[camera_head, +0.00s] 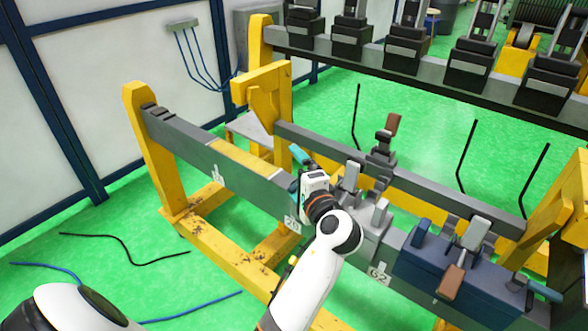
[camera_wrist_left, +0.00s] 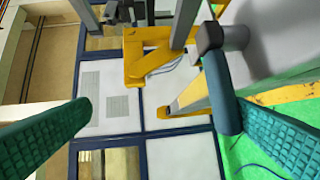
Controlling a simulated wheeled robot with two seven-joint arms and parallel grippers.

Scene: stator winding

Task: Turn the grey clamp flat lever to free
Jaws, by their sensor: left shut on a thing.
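The grey clamp (camera_head: 372,238) sits on the near rail, with upright grey lever parts on top. In the left wrist view the lever (camera_wrist_left: 219,85) is a blue-teal bar running from a dark grey pivot. It lies against the right-hand of my two green ribbed fingers (camera_wrist_left: 170,125), at the inner side. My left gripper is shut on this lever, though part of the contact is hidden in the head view. My right gripper is out of view.
A blue clamp (camera_head: 440,265) with a brown-ended lever and its own teal handle (camera_head: 545,291) stands to the right. A clamp with a brown lever (camera_head: 392,124) stands behind. Yellow posts (camera_head: 151,145) carry the rails. Green floor at left is mostly open, with loose cables.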

